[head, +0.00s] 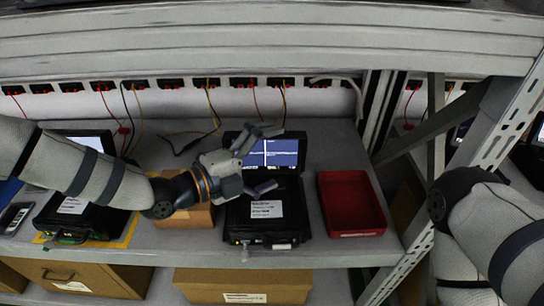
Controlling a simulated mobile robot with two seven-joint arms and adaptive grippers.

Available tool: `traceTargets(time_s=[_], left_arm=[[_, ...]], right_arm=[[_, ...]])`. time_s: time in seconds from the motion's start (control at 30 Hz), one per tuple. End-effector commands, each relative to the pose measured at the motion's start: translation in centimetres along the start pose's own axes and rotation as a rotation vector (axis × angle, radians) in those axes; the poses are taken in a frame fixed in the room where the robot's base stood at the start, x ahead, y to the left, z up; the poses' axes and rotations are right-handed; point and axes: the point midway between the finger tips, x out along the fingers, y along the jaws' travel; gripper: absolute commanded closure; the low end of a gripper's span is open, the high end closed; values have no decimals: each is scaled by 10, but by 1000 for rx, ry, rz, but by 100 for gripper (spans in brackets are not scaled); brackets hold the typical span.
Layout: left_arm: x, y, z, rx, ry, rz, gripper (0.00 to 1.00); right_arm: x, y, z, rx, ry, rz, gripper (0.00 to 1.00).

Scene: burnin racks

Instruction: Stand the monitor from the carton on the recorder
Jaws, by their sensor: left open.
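The recorder (238,222) is a black box with a white label on its top, on the shelf at the middle. A monitor with a lit blue screen (284,153) stands upright at the back of the recorder. Its lower edge is partly hidden, so I cannot tell exactly how it rests. My left gripper (268,160) is open, with its fingers spread in front of the monitor's screen; I cannot tell whether they touch it. The brown carton (183,218) stands left of the recorder, mostly covered by my left gripper, so its inside is hidden. My right gripper is out of view.
A red tray (350,228) lies empty right of the recorder. Another black unit with a screen (88,222) stands on a yellow-edged mat at left. Sockets and cables (205,85) line the back. A rack upright (412,258) bounds the right. Cartons (243,284) sit below.

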Motion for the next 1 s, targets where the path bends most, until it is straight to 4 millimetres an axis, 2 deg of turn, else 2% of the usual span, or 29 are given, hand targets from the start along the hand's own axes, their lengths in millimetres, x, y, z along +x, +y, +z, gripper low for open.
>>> traceTargets(time_s=[0.07,0.13,0.4,0.53,0.7,1.0], left_arm=[[-2,-4,0,0,-1,1,0],[-15,-4,1,2,-2,1,0],[-88,-6,0,2,-4,-2,0],[-111,-5,0,1,-3,-1,0],[-121,-3,0,0,-1,0,0],[-121,-3,0,-1,0,1,0]], right_arm=[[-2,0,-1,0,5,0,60],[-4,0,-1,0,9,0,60],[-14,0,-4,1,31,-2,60],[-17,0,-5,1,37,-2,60],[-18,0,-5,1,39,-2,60],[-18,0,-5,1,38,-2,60]])
